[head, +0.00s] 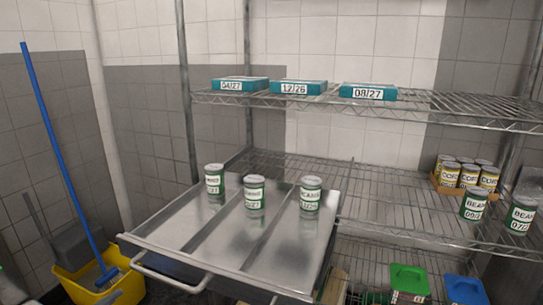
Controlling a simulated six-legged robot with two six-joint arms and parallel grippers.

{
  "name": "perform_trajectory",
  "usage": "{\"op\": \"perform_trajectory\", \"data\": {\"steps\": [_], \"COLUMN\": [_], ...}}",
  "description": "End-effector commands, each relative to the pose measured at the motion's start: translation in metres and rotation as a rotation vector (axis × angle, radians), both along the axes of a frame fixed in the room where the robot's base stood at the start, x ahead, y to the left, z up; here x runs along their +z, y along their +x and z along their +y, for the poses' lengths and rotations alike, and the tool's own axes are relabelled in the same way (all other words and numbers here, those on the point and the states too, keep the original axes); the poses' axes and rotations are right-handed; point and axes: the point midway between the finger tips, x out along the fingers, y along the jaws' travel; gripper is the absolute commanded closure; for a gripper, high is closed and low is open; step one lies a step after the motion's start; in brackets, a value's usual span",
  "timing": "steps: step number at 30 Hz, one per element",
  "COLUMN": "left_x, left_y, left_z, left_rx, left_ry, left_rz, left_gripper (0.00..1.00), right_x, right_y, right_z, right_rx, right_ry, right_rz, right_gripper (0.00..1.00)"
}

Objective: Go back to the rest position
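Neither of my grippers shows in the head view, so I cannot see what they hold or whether they are open.
A wire shelf rack (380,190) stands behind the cart. Its upper shelf bears teal boxes (298,87) marked with dates. Bean cans (477,205) and a carton of smaller cans (449,190) stand at right. A yellow mop bucket (122,288) with a blue-handled mop (62,165) is at left.

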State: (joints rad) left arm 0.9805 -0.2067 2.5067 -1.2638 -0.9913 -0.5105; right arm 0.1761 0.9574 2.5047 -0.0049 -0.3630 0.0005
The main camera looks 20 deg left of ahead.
Motion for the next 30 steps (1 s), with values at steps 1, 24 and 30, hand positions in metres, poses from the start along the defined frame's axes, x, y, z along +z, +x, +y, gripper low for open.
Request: {"op": "perform_trajectory", "data": {"steps": [1,24,30], "left_x": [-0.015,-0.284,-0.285], "left_y": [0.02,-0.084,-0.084], "left_z": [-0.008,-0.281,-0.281], "left_rx": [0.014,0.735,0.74], "left_ry": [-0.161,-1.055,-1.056], "left_rz": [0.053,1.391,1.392], "left_gripper": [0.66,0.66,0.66], "right_x": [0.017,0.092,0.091], "right_y": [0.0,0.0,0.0], "right_z": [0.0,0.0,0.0], "right_rx": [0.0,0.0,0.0], "right_ry": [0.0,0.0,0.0], "right_rz": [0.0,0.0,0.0], "right_gripper": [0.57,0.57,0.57]}}
